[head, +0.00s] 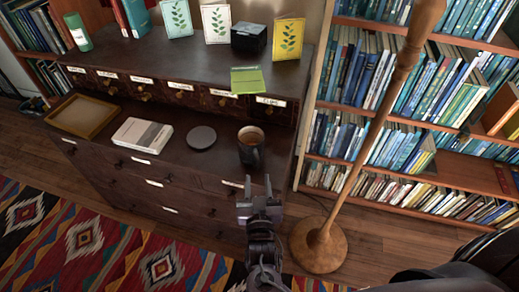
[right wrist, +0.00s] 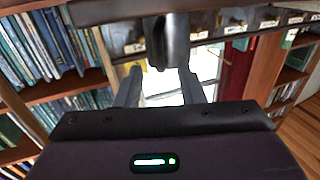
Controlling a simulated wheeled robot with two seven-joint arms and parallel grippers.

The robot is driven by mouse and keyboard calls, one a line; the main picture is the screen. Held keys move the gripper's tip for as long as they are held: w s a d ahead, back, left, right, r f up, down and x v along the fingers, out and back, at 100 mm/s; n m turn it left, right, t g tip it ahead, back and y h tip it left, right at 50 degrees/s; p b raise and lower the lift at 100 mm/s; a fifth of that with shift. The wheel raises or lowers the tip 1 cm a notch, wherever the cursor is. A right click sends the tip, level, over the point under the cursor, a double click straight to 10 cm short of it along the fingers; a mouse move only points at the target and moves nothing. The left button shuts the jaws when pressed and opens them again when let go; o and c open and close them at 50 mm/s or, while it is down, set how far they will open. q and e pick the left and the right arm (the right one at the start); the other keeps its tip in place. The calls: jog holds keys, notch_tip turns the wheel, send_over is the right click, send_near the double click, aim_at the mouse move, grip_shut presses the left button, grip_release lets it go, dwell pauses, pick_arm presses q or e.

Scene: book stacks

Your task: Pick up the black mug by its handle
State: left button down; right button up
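The black mug (head: 250,146), with brown liquid in it, stands upright on the lower dark wooden top of the cabinet, near its front right. Its handle side faces the front, towards my right gripper. My right gripper (head: 258,188) is open and empty, just in front of the mug and apart from it in the head view. In the right wrist view the two fingers (right wrist: 160,88) are spread, with a dark upright shape (right wrist: 172,42) beyond and between them. It looks like the mug's handle, but I cannot be sure. My left gripper is not in view.
A dark round coaster (head: 201,137), a white book (head: 142,135) and a wooden tray (head: 82,116) lie left of the mug. A wooden stand (head: 319,245) rises at right, before full bookshelves.

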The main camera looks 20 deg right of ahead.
aim_at(257, 166)
jog(key=shift+x, duration=0.9)
jog(key=p+x, duration=0.1)
jog(key=x, duration=0.4)
jog(key=shift+d, duration=0.1)
grip_shut()
